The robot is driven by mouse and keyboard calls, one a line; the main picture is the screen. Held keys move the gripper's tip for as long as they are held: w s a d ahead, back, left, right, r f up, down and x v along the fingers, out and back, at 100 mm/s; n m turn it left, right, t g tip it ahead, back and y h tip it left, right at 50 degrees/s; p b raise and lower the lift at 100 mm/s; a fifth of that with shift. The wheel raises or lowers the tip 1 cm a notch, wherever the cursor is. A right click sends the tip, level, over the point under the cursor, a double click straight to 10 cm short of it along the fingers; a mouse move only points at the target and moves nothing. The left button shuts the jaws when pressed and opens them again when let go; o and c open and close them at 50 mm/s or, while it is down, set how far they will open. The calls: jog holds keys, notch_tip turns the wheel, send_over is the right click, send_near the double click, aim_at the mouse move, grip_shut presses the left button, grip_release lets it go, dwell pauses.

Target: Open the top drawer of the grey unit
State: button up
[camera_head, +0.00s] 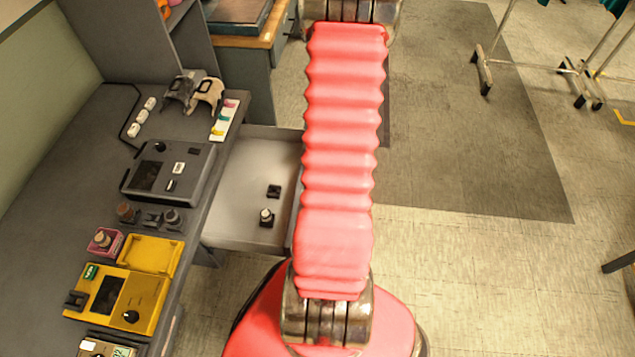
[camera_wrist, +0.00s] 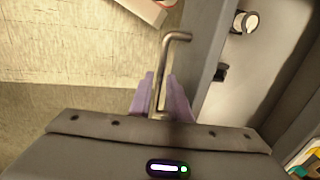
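The grey unit (camera_head: 60,170) runs along the left in the head view. Its top drawer (camera_head: 238,185) is pulled out to the right, its pale inside showing. Two small dark items lie in it: a black block (camera_head: 273,191) and a knob-topped piece (camera_head: 266,217). In the wrist view the drawer's front panel (camera_wrist: 214,60) stands right of the bent metal handle (camera_wrist: 176,37). My gripper (camera_wrist: 160,77) has its purple fingers on both sides of the handle bar, close against it. In the head view my red arm hides the gripper and handle.
The unit's top holds a grey device (camera_head: 170,170), a yellow device (camera_head: 118,297), a pink box (camera_head: 104,242) and several small parts. A wooden-edged cabinet (camera_head: 250,42) stands behind the drawer. Wheeled racks (camera_head: 484,70) stand far right. The floor right of my arm is largely clear.

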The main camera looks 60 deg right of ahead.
jog(key=shift+r, duration=0.15)
notch_tip(320, 180, up, 13)
jog(key=s+d, duration=0.1)
jog(key=s, duration=0.1)
jog(key=shift+s+r, duration=0.15)
dwell(0.6)
dwell(0.7)
jog(key=w+a+r+n+t, duration=0.1)
jog(key=w+a+r+n, duration=0.1)
jog(key=a+r+n, duration=0.2)
jog(key=w+a+r+n+t, duration=0.1)
jog(key=w+a+r+n, duration=0.2)
jog(key=a+r, duration=0.7)
jog(key=w+a+r+n+t+h, duration=0.1)
jog(key=w+a+r+n, duration=0.2)
jog(key=a, duration=1.8)
notch_tip(320, 180, up, 5)
jog(key=n, duration=0.3)
jog(key=shift+a+t, duration=0.2)
jog(key=shift+t, duration=0.1)
